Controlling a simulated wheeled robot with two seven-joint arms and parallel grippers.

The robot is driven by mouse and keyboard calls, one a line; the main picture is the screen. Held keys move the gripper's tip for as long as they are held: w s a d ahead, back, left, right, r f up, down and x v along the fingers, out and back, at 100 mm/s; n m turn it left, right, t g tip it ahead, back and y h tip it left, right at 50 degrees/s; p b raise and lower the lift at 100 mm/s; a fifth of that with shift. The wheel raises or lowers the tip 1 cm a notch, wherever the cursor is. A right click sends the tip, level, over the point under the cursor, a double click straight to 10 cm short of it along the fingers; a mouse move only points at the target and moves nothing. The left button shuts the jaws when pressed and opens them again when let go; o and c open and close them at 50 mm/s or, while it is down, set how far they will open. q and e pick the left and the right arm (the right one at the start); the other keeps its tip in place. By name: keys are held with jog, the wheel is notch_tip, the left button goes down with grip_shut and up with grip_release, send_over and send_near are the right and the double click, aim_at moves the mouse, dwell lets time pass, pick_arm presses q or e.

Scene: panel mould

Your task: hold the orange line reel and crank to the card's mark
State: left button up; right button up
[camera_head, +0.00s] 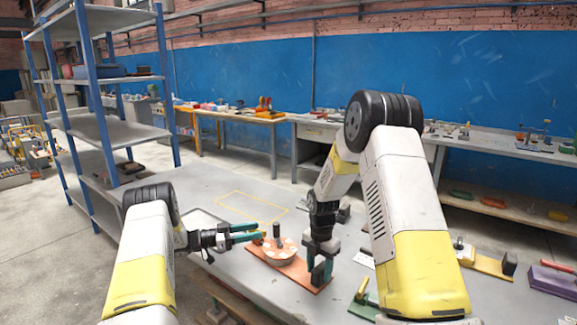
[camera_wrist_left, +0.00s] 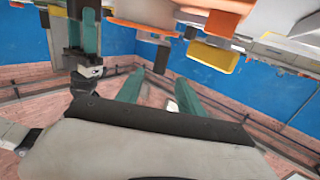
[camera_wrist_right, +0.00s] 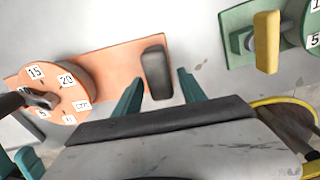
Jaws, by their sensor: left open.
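The orange line reel (camera_head: 279,251) sits on an orange base board (camera_head: 298,272) on the table, with an upright dark crank knob (camera_head: 277,231). The right wrist view shows number labels, including 15 and 20, on its disc (camera_wrist_right: 62,92). My left gripper (camera_head: 258,232) is open and empty, left of the knob and apart from it. My right gripper (camera_head: 320,280) is low over the board's right end. In the right wrist view its fingers stand apart, with the dark upright block (camera_wrist_right: 157,72) between them and gaps showing on both sides. A white card (camera_head: 364,259) lies right of it, partly hidden.
A green-based unit with a yellow handle (camera_wrist_right: 266,42) stands right of the orange board. A yellow board (camera_head: 490,266) and a purple block (camera_head: 553,281) lie further right. A yellow outlined area (camera_head: 240,206) on the table behind is clear. Blue-framed shelves (camera_head: 90,125) stand at left.

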jog(key=shift+o, duration=0.3)
